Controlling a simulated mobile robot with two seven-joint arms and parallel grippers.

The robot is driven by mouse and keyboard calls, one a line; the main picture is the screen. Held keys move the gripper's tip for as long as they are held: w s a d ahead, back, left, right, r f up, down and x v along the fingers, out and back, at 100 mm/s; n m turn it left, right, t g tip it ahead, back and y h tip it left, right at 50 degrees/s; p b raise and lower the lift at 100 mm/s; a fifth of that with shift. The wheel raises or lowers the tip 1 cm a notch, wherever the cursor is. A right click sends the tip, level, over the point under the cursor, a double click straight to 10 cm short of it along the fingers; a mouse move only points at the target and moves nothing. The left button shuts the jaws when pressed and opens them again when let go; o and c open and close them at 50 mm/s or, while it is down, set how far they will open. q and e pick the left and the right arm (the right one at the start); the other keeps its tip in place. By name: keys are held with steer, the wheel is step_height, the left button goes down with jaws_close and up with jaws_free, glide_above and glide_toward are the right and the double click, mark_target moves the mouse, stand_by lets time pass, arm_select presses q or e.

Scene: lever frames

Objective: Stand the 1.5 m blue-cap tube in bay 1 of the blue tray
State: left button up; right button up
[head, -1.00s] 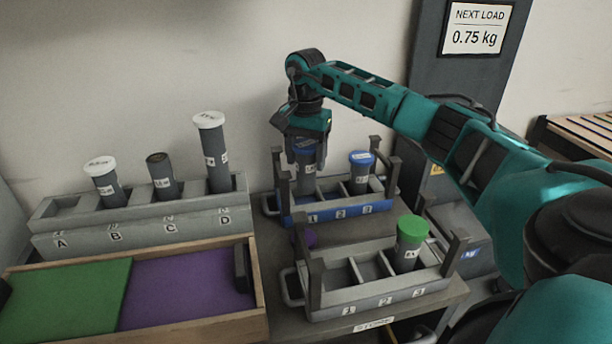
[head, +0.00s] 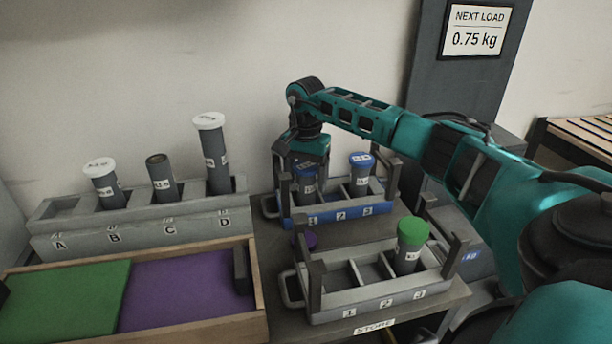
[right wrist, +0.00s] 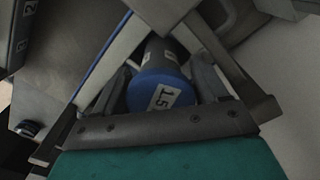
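The blue-cap tube (head: 307,186) is upright in my right gripper (head: 305,165), at bay 1 of the blue tray (head: 335,214). Its cap reads "1.5" in the right wrist view (right wrist: 160,92), between the two fingers, which look closed on it. Its lower part is inside bay 1, behind the tray's front wall; whether it touches the floor is hidden. Another blue-cap tube (head: 360,180) stands in bay 3; bay 2 between them looks empty. My left gripper is not in view.
A grey rack (head: 140,229) at left holds several tubes. Dark posts stand at both trays' ends. A sign reads 0.75 kg (head: 475,30).

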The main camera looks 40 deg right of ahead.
step_height(320, 180, up, 12)
steer(key=shift+r+p, duration=0.2)
steer(key=shift+p, duration=0.4)
stand_by(0.5)
